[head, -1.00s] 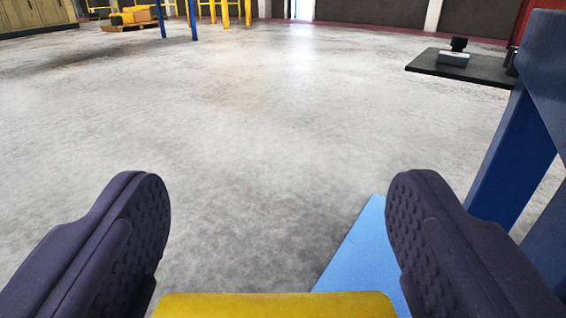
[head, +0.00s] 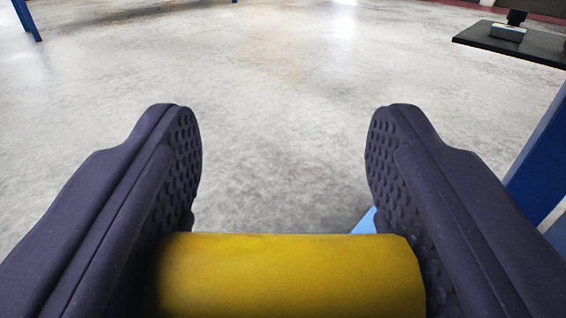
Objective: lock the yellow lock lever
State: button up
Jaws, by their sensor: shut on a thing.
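The yellow lock lever (head: 290,275) shows as a thick yellow bar lying across the bottom middle of the head view. My gripper (head: 283,150) has its two dark, studded fingers on either side of it, shut on the lever's two ends. The fingertips reach beyond the lever's far edge. The near part of the lever and whatever it is mounted on are cut off by the bottom of the picture.
A blue post (head: 541,160) stands close at the right, beside the right finger. A light blue surface (head: 366,222) shows just beyond the lever. A dark shelf (head: 515,43) with a small device (head: 508,32) is farther off at upper right. Open grey floor (head: 270,90) lies ahead.

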jog(key=shift+s+a+r+n+y, duration=0.1)
jog(key=shift+s+a+n+y, duration=0.05)
jog(key=shift+s+n+y, duration=0.35)
jog(key=shift+s+n+y+p, duration=0.3)
jog(key=shift+n+y+p, duration=0.1)
jog(key=shift+y, duration=0.5)
jog(key=o, duration=1.4)
jog(key=shift+w, duration=0.1)
